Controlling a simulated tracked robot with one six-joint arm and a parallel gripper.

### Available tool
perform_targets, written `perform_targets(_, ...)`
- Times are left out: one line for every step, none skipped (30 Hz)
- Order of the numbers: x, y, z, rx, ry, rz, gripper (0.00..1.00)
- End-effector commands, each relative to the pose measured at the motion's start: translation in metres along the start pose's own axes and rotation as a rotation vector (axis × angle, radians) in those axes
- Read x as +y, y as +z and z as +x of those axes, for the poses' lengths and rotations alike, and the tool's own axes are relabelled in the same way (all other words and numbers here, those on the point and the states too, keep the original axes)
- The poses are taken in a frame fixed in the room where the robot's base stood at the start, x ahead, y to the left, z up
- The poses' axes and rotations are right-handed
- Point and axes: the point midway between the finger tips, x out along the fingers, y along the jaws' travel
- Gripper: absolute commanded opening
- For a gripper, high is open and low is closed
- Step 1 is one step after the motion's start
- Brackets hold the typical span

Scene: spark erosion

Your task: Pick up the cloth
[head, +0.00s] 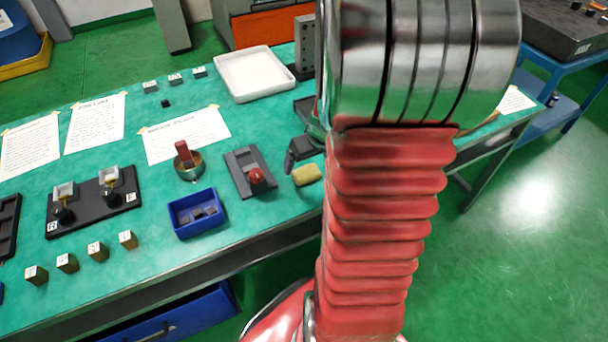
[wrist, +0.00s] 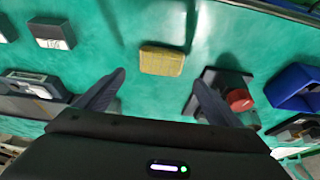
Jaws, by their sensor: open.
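The cloth is a small yellow folded pad. In the head view the cloth (head: 306,175) lies on the green table top near its front edge, just left of my red-sleeved arm. In the wrist view the cloth (wrist: 162,61) lies ahead, between the lines of my two fingers. My gripper (wrist: 160,78) is open and empty, with one dark finger on each side and the cloth just beyond the fingertips. I cannot tell the height of the fingertips above the table. In the head view my arm hides most of the gripper.
A dark fixture with a red knob (head: 256,176) stands left of the cloth; in the wrist view the red knob (wrist: 239,99) is close to the right finger. A blue bin (head: 197,213) with small parts sits further left. A white tray (head: 254,74) is at the back.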

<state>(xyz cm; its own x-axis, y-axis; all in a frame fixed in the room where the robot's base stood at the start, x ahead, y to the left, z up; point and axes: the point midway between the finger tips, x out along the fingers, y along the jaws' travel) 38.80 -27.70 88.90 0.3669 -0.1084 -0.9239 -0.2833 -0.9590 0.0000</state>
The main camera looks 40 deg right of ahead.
Motion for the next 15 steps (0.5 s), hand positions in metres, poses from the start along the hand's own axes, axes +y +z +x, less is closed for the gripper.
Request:
perform_targets(0.000,0.000,0.000,0.000,0.000,0.000,0.88)
perform_targets(0.000,0.000,0.001,0.000,0.000,0.000,0.88)
perform_targets(0.000,0.000,0.002,-0.001,0.000,0.000,0.88)
perform_targets(0.000,0.000,0.003,-0.001,-0.001,-0.001,0.88)
perform_targets(0.000,0.000,0.004,-0.001,-0.001,-0.001,0.88)
perform_targets(0.000,0.000,0.007,-0.001,-0.001,0.000,0.88)
perform_targets(-0.001,0.000,0.009,-0.001,-0.001,0.001,0.88)
perform_targets(-0.001,0.001,0.012,-0.001,-0.001,0.001,0.88)
perform_targets(-0.001,0.001,0.016,-0.003,-0.001,0.000,0.88)
perform_targets(-0.001,0.001,0.019,-0.002,-0.001,0.001,0.88)
perform_targets(-0.001,0.001,0.022,-0.002,-0.001,0.001,0.88)
perform_targets(-0.001,0.001,0.027,-0.002,-0.001,0.000,0.88)
perform_targets(-0.002,0.002,0.030,-0.002,-0.001,0.001,0.88)
perform_targets(-0.002,0.002,0.033,-0.002,-0.001,0.000,0.88)
perform_targets(-0.002,0.001,0.037,-0.002,-0.002,0.001,0.88)
